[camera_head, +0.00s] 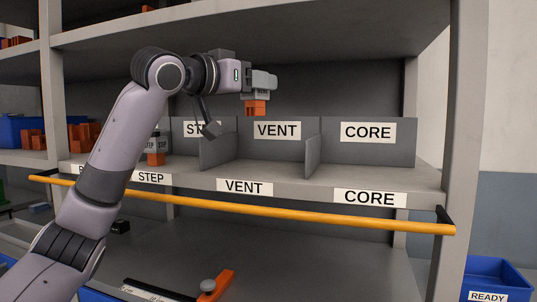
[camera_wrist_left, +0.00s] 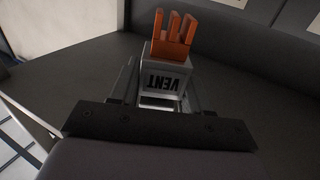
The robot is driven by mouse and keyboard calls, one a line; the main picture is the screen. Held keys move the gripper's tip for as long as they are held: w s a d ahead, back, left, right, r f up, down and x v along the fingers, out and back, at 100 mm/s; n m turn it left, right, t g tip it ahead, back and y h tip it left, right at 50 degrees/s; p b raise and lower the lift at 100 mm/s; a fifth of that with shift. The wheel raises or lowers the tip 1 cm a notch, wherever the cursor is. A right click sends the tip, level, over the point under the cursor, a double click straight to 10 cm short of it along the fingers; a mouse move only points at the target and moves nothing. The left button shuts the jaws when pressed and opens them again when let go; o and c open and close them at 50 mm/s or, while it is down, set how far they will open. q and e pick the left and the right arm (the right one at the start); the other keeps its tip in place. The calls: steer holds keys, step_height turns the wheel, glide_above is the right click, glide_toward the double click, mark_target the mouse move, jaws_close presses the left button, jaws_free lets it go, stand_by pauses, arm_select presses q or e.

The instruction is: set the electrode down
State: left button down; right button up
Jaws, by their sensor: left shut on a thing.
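My left gripper (camera_head: 262,84) is shut on an electrode with an orange copper end (camera_head: 256,107) pointing down. In the left wrist view the electrode (camera_wrist_left: 165,75) shows a grey block marked VENT between the fingers, with orange prongs (camera_wrist_left: 175,35) beyond it. In the head view the electrode is in the air in front of the VENT back label (camera_head: 277,130), above the shelf bay (camera_head: 260,171) whose front edge also reads VENT. The right gripper is not in view.
Low dividers (camera_head: 312,156) separate the bays. The CORE bay (camera_head: 370,178) at right looks empty. An electrode marked STEP (camera_head: 157,157) stands in the STEP bay, partly behind my arm. A yellow rail (camera_head: 300,217) runs along the shelf front. A blue READY bin (camera_head: 497,280) is at lower right.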

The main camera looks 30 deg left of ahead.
mark_target(249, 107)
arm_select(q)
steer(key=f, duration=0.2)
steer(key=f+b, duration=0.1)
steer(key=f, duration=0.1)
steer(key=shift+s+a+f, duration=0.1)
steer(key=shift+s+f, duration=0.1)
steer(key=shift+f, duration=0.55)
step_height(249, 107, down, 3)
steer(key=shift+f+b, duration=0.1)
steer(key=shift+b, duration=0.4)
steer(key=shift+f, duration=0.1)
steer(key=shift+f, duration=0.35)
steer(key=shift+f+b, duration=0.2)
steer(key=shift+b, duration=0.1)
